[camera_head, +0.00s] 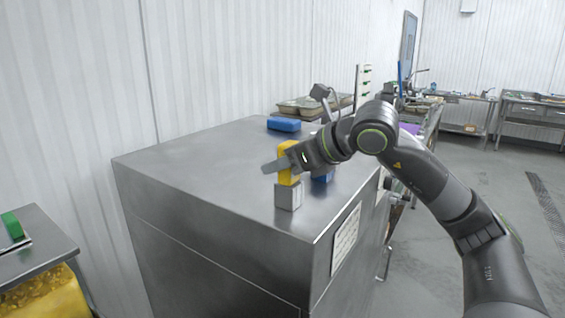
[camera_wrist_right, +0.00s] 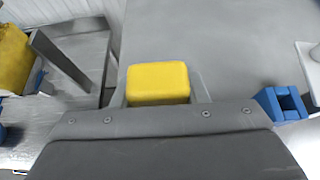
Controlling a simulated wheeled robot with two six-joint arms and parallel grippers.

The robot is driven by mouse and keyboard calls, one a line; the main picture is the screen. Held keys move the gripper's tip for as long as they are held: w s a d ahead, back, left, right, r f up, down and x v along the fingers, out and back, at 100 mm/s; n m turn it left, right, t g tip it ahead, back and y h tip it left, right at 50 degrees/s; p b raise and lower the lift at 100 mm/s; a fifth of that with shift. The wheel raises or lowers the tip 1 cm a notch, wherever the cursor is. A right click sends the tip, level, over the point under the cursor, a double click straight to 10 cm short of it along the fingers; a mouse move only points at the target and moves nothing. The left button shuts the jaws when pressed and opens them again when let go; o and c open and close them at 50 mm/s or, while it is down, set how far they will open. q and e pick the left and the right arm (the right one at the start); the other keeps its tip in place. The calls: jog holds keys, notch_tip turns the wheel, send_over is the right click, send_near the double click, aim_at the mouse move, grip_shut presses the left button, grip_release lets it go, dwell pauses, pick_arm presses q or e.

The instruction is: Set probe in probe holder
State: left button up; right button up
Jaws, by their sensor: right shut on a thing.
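The yellow probe (camera_head: 288,171) stands upright at the front of the steel cabinet top, directly above a small grey block that looks like the probe holder (camera_head: 288,196). Whether the probe is seated in it or just above it, I cannot tell. My right gripper (camera_head: 283,163) is shut on the probe, its fingers level with the probe's upper part. In the right wrist view the probe's yellow top (camera_wrist_right: 157,83) lies between the fingers; the grey holder is hidden there. My left gripper is not in view.
The steel cabinet top (camera_head: 190,165) is mostly clear to the left. A blue block (camera_head: 284,124) lies at its back. A blue holder-like piece (camera_head: 324,175) is behind my right gripper; a blue piece also shows in the wrist view (camera_wrist_right: 280,104). A lower table (camera_head: 38,252) is at left.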

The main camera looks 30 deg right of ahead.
jog(key=shift+f, duration=0.1)
dwell(0.3)
jog(key=o, duration=1.6)
jog(key=shift+c, duration=0.2)
notch_tip(320, 180, up, 8)
jog(key=p, duration=0.5)
jog(key=shift+p, duration=0.35)
